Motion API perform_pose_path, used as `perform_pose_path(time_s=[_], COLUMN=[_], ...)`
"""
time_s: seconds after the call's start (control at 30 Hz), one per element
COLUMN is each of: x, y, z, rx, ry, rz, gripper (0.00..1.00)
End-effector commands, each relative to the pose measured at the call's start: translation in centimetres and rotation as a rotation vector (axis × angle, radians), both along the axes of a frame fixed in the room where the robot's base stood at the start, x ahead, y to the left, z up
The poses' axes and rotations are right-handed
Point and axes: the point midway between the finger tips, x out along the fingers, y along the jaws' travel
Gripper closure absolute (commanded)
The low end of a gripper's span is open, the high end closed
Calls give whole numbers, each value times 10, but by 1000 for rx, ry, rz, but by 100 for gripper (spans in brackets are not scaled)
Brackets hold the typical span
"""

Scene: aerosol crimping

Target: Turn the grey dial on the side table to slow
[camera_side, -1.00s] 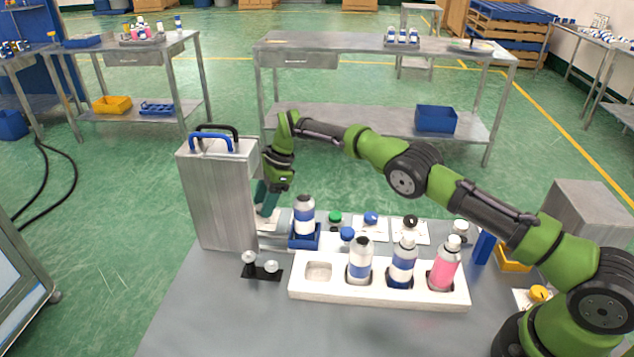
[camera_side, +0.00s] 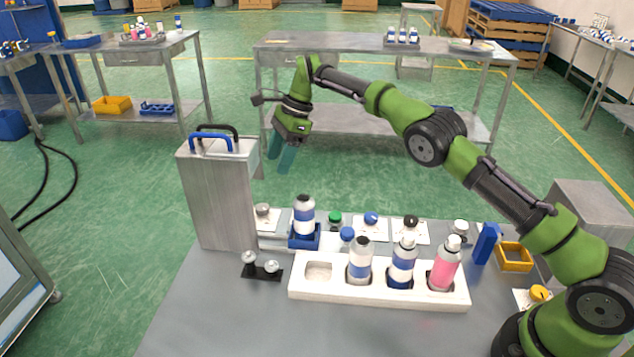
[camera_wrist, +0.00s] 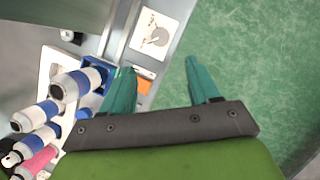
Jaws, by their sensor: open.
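The grey dial (camera_side: 263,210) sits on a white plate at the back left of the table, beside the tall metal press. In the wrist view the dial (camera_wrist: 157,37) shows as a grey round knob on its white plate (camera_wrist: 143,51), beyond my fingertips. The markings are too small to read, so I cannot tell which setting it points to. My gripper (camera_side: 279,162) is open and empty, raised well above the dial and apart from it. In the wrist view its two teal fingers (camera_wrist: 160,68) stand apart with nothing between them.
The metal press (camera_side: 218,200) stands left of the dial. A bottle in a blue holder (camera_side: 304,235) is close on its right. Green (camera_side: 335,217), blue (camera_side: 370,218) and black (camera_side: 410,221) knobs line the back. A white rack (camera_side: 330,290) with bottles is in front.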

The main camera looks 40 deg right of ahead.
Motion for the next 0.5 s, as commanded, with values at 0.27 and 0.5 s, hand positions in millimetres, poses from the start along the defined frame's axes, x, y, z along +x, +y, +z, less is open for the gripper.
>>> perform_pose_path(time_s=[0.27, 0.5], x=[-2, -4], y=[-14, -17], z=[32, 41], rx=[-1, 0], ry=[-1, 0], rz=[0, 0], gripper=[39, 39])
